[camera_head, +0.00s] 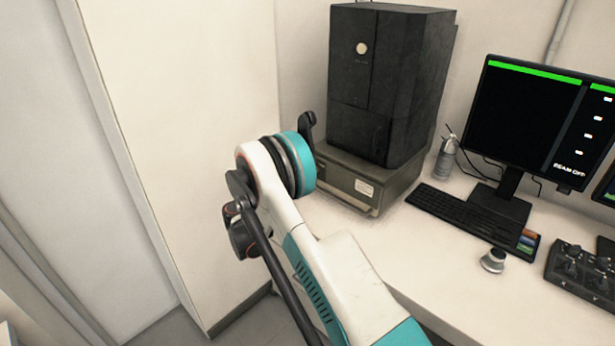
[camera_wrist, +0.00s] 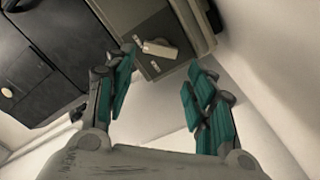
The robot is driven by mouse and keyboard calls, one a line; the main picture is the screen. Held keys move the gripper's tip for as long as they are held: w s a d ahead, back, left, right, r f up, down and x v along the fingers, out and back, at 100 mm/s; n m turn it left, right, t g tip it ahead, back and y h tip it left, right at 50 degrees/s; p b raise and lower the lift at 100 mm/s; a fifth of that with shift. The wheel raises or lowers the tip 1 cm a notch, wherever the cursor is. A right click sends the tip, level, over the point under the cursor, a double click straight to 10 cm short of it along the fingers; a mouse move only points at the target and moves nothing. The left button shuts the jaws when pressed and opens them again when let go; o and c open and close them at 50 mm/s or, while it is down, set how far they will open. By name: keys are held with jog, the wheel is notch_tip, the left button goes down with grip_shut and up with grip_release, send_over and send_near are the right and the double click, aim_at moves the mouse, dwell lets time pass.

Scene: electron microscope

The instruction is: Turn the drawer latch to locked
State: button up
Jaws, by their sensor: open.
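The drawer unit (camera_head: 385,188) is a low grey-brown box on the white desk, under a tall black cabinet. In the wrist view its front (camera_wrist: 141,26) faces me, tilted in the picture. A short pale bar, which looks like the latch (camera_wrist: 160,48), sits on a dark panel there. I cannot tell its locked or unlocked setting. My gripper (camera_wrist: 162,66) is open, with teal pads on both fingers. The pale bar shows in the gap between the fingers, beyond the tips, and nothing is held. In the head view my arm hides most of the gripper and the latch.
The black cabinet (camera_head: 389,80) stands on the drawer unit. A pale wall panel (camera_head: 185,130) rises at left.

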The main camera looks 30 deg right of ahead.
jog(key=b+x, duration=0.1)
jog(key=x, duration=0.5)
jog(key=shift+d+b, duration=0.25)
jog(key=shift+b, duration=0.05)
jog(key=c, duration=0.8)
